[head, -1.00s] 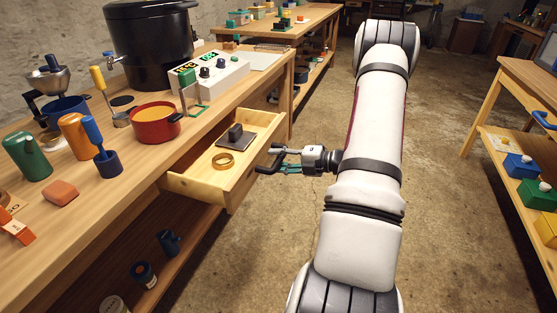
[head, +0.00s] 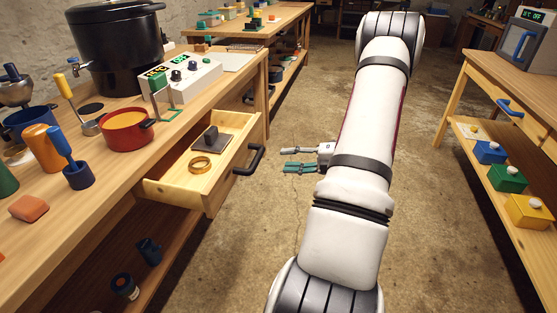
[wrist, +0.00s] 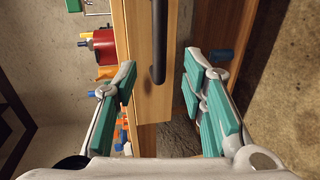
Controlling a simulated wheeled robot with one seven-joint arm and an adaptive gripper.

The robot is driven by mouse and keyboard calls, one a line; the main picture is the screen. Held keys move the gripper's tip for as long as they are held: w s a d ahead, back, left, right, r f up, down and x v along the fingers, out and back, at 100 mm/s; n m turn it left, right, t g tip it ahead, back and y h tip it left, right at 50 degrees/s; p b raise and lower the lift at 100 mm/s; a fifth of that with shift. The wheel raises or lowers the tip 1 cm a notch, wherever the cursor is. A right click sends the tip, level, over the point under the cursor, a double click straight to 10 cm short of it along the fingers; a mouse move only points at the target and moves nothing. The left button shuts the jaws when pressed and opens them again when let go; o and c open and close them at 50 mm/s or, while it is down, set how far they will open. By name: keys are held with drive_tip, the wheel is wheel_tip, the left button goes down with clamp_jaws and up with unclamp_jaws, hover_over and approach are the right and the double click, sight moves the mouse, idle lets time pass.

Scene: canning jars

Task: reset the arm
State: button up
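My arm (head: 355,170) stretches up the middle of the head view. My gripper (head: 288,160) points left, just right of the open drawer's dark handle (head: 249,159). A gap shows between gripper and handle. In the wrist view my gripper (wrist: 163,100) has its teal-padded fingers wide apart, with nothing between the pads. The drawer front and dark handle (wrist: 158,45) lie ahead of the fingers. The wooden drawer (head: 225,188) stands pulled out from the bench and holds a brass ring (head: 201,165) and a dark block on a flat plate (head: 211,140).
The left bench carries a black pot (head: 128,50), a control box (head: 185,80), a red pot (head: 127,130) and a blue cup (head: 79,175). A shelf at right holds blue, green and yellow boxes (head: 528,210). The floor (head: 430,230) between is clear.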

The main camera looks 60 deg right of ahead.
drive_tip(key=shift+s+d+r, duration=0.1)
drive_tip(key=shift+s, duration=0.2)
idle(0.4)
drive_tip(key=w+a+r+n+g+y, duration=0.35)
drive_tip(key=a+r+n, duration=0.4)
drive_tip(key=a, duration=0.25)
drive_tip(key=w+a+r+n+g+y, duration=0.2)
drive_tip(key=a+r+n+g, duration=0.3)
drive_tip(key=a+n, duration=0.45)
drive_tip(key=s+a+r+n+g+h, duration=0.25)
drive_tip(key=s+a+n, duration=0.25)
drive_tip(key=a+n, duration=0.35)
drive_tip(key=s+a+r+n+g+h, duration=0.1)
drive_tip(key=s+a+r+n+g, duration=0.3)
drive_tip(key=a+n, duration=0.5)
drive_tip(key=s+a+n+t+h, duration=0.1)
drive_tip(key=s+a+n+h, duration=0.1)
drive_tip(key=s+n+h, duration=0.95)
wheel_tip(320, 180, up, 22)
drive_tip(key=s+n+t+y+p, duration=0.1)
drive_tip(key=n+t+y+p, duration=0.2)
drive_tip(key=p, duration=1.7)
drive_tip(key=shift+s+a+n+t+y, duration=0.2)
drive_tip(key=shift+n+t+y, duration=0.1)
drive_tip(key=shift+n+y, duration=0.25)
